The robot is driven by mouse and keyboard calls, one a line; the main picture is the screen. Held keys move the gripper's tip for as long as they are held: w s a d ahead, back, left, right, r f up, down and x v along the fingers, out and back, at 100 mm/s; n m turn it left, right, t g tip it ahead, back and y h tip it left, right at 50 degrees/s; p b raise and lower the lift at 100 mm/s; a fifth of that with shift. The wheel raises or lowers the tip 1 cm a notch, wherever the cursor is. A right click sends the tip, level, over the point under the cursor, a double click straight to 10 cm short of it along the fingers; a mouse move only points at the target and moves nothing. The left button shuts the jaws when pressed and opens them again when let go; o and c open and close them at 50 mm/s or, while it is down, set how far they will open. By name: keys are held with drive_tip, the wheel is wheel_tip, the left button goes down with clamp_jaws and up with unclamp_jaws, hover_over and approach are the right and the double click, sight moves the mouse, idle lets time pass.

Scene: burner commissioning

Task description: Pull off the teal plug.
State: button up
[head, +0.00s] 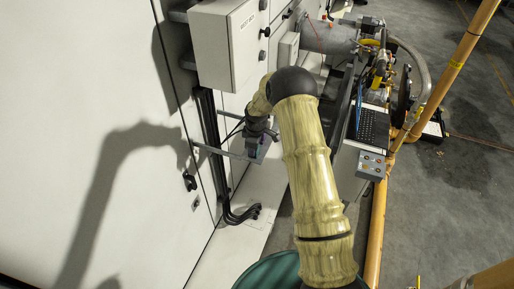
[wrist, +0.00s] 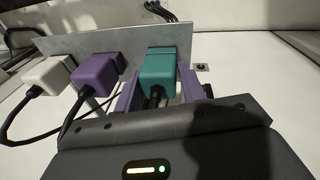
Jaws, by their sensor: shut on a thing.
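The teal plug (wrist: 158,76) sits at the metal socket plate (wrist: 110,43) in the wrist view, with dark cable at its near end. My gripper (wrist: 156,92) has its purple fingers on either side of the plug and is shut on it. The plug's far end is against the plate; I cannot tell how deep it is seated. In the head view my gripper (head: 254,147) is low beside the white cabinet, and the plug is too small to make out there.
A purple plug (wrist: 97,76) and a white plug (wrist: 47,75) sit left of the teal one, with black cables hanging toward me. A grey box (head: 226,45) hangs above my gripper. Black cables (head: 213,150) run down the cabinet. A laptop (head: 373,124) is on the right.

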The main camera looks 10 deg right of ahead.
drive_tip(key=shift+s, duration=0.1)
drive_tip(key=shift+c, duration=0.2)
drive_tip(key=shift+r+p, duration=0.3)
drive_tip(key=shift+r, duration=0.25)
drive_tip(key=shift+r, duration=0.2)
clamp_jaws()
drive_tip(key=shift+w+r, duration=0.1)
drive_tip(key=shift+w, duration=0.1)
drive_tip(key=shift+s+r+p, duration=0.1)
drive_tip(key=shift+r+p, duration=0.35)
drive_tip(key=shift+r, duration=0.15)
drive_tip(key=shift+r+p, duration=0.95)
drive_tip(key=shift+r, duration=0.95)
